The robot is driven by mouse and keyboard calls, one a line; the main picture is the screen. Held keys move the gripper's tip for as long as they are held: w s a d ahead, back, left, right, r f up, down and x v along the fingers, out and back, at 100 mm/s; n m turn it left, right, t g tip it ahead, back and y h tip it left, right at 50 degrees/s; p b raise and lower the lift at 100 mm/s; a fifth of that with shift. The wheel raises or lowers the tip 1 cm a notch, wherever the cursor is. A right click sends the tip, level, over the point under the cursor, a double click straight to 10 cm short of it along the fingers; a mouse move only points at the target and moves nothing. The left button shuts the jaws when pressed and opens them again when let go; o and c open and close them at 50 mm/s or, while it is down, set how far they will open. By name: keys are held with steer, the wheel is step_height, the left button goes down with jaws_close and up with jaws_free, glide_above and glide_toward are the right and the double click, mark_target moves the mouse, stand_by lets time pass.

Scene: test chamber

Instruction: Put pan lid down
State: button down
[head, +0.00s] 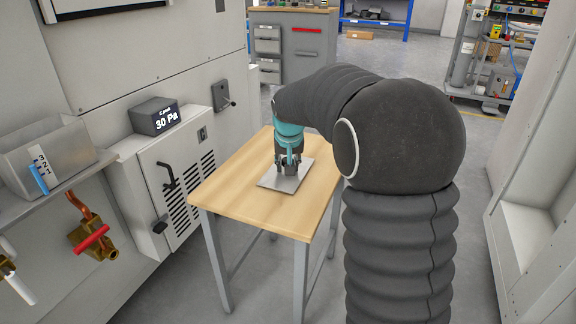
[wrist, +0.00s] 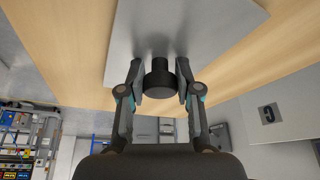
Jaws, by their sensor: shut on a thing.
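The pan lid (head: 294,183) is a flat grey metal plate over the wooden table top. In the wrist view the lid (wrist: 205,30) fills the upper middle, with a black round knob (wrist: 159,82) on it. My gripper (head: 288,168) is above the lid. In the wrist view my gripper (wrist: 160,85) has a finger on each side of the knob, shut on it. The lid appears level. It lies on or very close to the table top; I cannot tell whether there is a gap under it.
The wooden table (head: 235,205) has bare top around the lid. A grey box with a "30 Pa" display (head: 155,116) stands on a cabinet to the left. A metal bin (head: 45,155) and a valve with a red handle (head: 92,238) are further left.

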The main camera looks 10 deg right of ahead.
steer(key=shift+f, duration=0.2)
steer(key=c, duration=0.8)
jaws_free()
steer(key=shift+r, duration=0.3)
steer(key=d+p+v, duration=0.1)
steer(key=v, duration=1.1)
steer(key=s+f+n, duration=0.1)
steer(key=s+f, duration=0.2)
steer(key=s, duration=1.3)
steer(key=s+a+f+t, duration=0.1)
steer(key=s+f, duration=0.3)
steer(key=s, duration=1.2)
steer(key=shift+n+y, duration=0.3)
steer(key=shift+n, duration=0.1)
